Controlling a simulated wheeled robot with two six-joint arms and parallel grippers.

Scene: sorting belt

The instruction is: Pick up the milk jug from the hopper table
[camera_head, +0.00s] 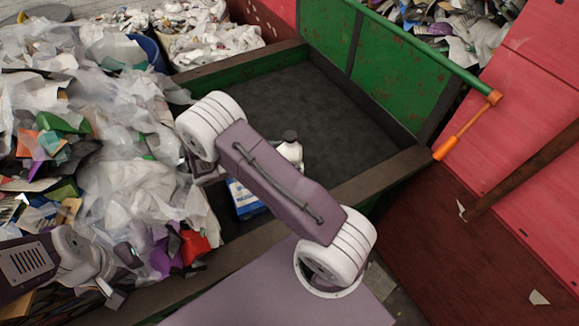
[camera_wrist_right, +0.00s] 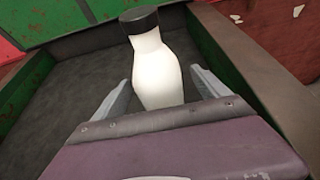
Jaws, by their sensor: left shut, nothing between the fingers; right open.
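The milk jug is white with a black cap. In the head view the milk jug (camera_head: 291,152) shows only in part on the dark hopper table (camera_head: 300,105), behind my right arm. In the right wrist view the milk jug (camera_wrist_right: 155,65) stands between the two fingers of my right gripper (camera_wrist_right: 162,88). The fingers are open, one on each side, with a visible gap on the right; contact on the left is unclear. The jug's lower part is hidden by the gripper body. My left gripper (camera_head: 128,254) is shut and empty over the litter pile at the lower left.
A blue and white carton (camera_head: 243,200) lies on the hopper table, partly behind my right arm. Mixed plastic and paper waste (camera_head: 95,130) heaps up on the left. Green rusted walls (camera_head: 385,65) and a raised rim (camera_head: 375,172) edge the hopper. Its back floor is clear.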

